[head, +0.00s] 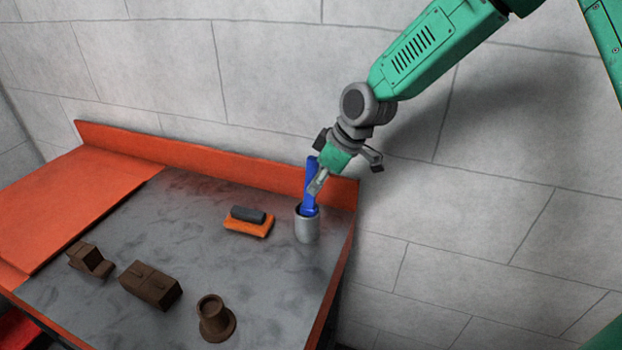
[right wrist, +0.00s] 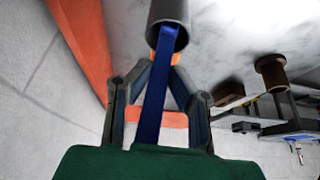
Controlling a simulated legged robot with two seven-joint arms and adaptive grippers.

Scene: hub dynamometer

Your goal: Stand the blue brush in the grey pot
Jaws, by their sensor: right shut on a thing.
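The blue brush (head: 310,178) is upright, its lower end at the mouth of the grey pot (head: 306,229) near the back right of the table. My right gripper (head: 318,182) is shut on the brush above the pot. In the right wrist view the blue brush (right wrist: 156,88) runs between the fingers (right wrist: 155,100) and its far end goes inside the rim of the grey pot (right wrist: 170,22). How deep the brush sits is hidden by the pot wall. My left gripper is not in view.
An orange block with a dark grip (head: 248,222) lies left of the pot. Brown pieces stand at the front: a stepped one (head: 90,260), a box (head: 150,286) and a round flanged one (head: 215,319). An orange ledge (head: 220,163) runs along the back, below the wall.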

